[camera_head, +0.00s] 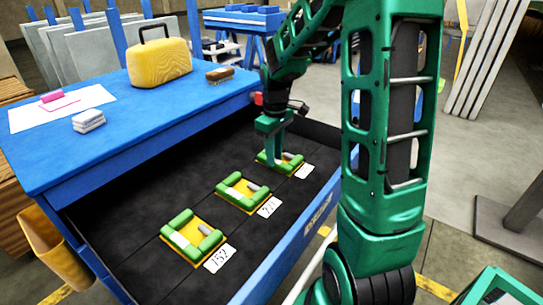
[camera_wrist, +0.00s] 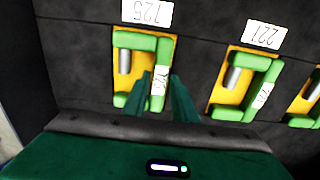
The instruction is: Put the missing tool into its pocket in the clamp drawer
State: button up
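The clamp drawer (camera_head: 145,265) is pulled out, with a dark lining and three yellow pockets in a row. Green clamps with grey screws lie in the near pocket (camera_head: 192,238), the middle pocket (camera_head: 241,193) and the far pocket (camera_head: 279,163). My gripper (camera_head: 272,152) points down over the far pocket. In the wrist view its fingers (camera_wrist: 161,78) stand slightly apart on either side of the tagged green bar of that clamp (camera_wrist: 139,42). Whether they press on it I cannot tell. The middle clamp (camera_wrist: 268,75) also shows there. No loose clamp is in view.
White number cards lie beside the pockets; the near one (camera_head: 219,258) reads 152. The blue bench top (camera_head: 110,140) holds a yellow case (camera_head: 158,62), a brush (camera_head: 219,74), a folded cloth (camera_head: 88,121) and a paper sheet (camera_head: 62,106). Open floor lies right of my arm.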

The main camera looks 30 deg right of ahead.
jog(key=shift+o, duration=1.2)
notch_tip(320, 180, up, 11)
jog(key=shift+f, duration=0.15)
